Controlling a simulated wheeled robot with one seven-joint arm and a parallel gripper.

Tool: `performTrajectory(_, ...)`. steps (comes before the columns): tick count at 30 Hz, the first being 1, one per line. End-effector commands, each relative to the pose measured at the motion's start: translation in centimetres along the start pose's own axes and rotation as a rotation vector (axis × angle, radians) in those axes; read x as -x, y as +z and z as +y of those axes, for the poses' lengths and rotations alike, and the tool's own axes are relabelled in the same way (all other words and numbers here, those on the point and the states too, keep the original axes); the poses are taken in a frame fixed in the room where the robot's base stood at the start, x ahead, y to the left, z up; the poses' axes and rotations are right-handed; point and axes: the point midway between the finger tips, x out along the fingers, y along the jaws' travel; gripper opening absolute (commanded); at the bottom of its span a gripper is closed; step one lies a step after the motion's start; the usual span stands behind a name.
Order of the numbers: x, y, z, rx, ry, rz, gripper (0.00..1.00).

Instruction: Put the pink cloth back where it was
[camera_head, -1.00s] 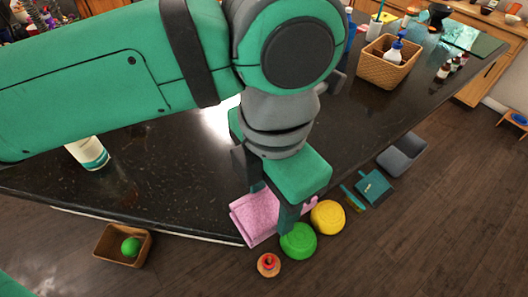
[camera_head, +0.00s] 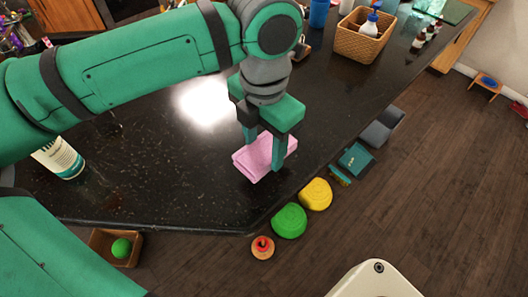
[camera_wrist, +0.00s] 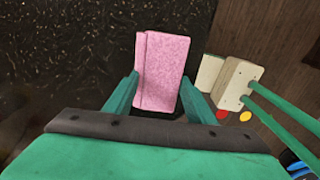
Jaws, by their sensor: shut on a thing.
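The pink cloth (camera_head: 254,160) is a folded, flat rectangle near the right edge of the dark countertop (camera_head: 170,185). My gripper (camera_head: 264,158) points down with its green fingers on either side of the cloth, shut on it. In the wrist view the cloth (camera_wrist: 163,68) sits between the two fingertips (camera_wrist: 162,90), with its folded edge toward the left. Whether the cloth touches the counter or hangs just above it I cannot tell.
A wicker basket (camera_head: 364,38) with a bottle stands at the far right. On the floor beyond the edge are green (camera_head: 289,220) and yellow (camera_head: 316,194) round things and a box with a green ball (camera_head: 121,248). The counter's middle is clear.

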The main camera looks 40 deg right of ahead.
Motion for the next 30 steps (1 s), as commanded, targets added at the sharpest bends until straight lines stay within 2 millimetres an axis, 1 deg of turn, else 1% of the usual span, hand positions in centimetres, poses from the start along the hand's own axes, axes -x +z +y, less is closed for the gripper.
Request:
performTrajectory(2,-0.6,0.6,0.2,-0.004,-0.001,-0.001,0.22)
performTrajectory(8,-1.5,1.0,0.7,-0.002,-0.001,-0.001,0.22)
performTrajectory(10,-2.1,1.4,1.1,-0.001,-0.001,0.000,0.22)
performTrajectory(16,-4.8,1.2,1.1,0.002,-0.001,0.000,0.22)
performTrajectory(28,-5.3,1.1,1.1,0.003,0.000,0.000,0.22)
performTrajectory(29,-5.3,1.2,1.1,0.003,0.000,0.000,0.52)
performTrajectory(30,-5.3,1.2,1.1,0.002,0.001,0.000,0.62)
